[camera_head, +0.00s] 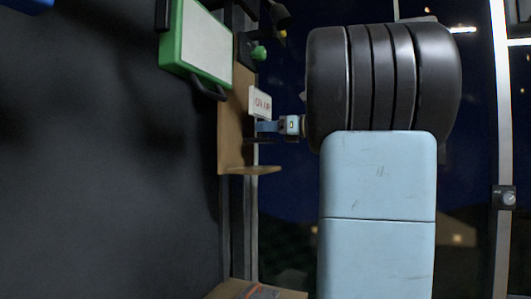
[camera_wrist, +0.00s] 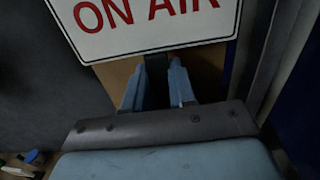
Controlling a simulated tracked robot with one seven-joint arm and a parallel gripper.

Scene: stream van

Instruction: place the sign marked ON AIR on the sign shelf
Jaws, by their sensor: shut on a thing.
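The white sign marked ON AIR in red (camera_head: 260,102) shows in the head view in front of a brown wooden panel. It fills the top of the wrist view (camera_wrist: 150,42), its upper part cut off by the frame. I cannot tell whether the sign touches the shelf.
A green-framed white panel with a dark handle (camera_head: 205,45) is at the upper left of the shelf. A green knob-like thing (camera_head: 258,52) is just above the sign. A cardboard-coloured box (camera_head: 228,290) is at the bottom. A dark wall fills the left.

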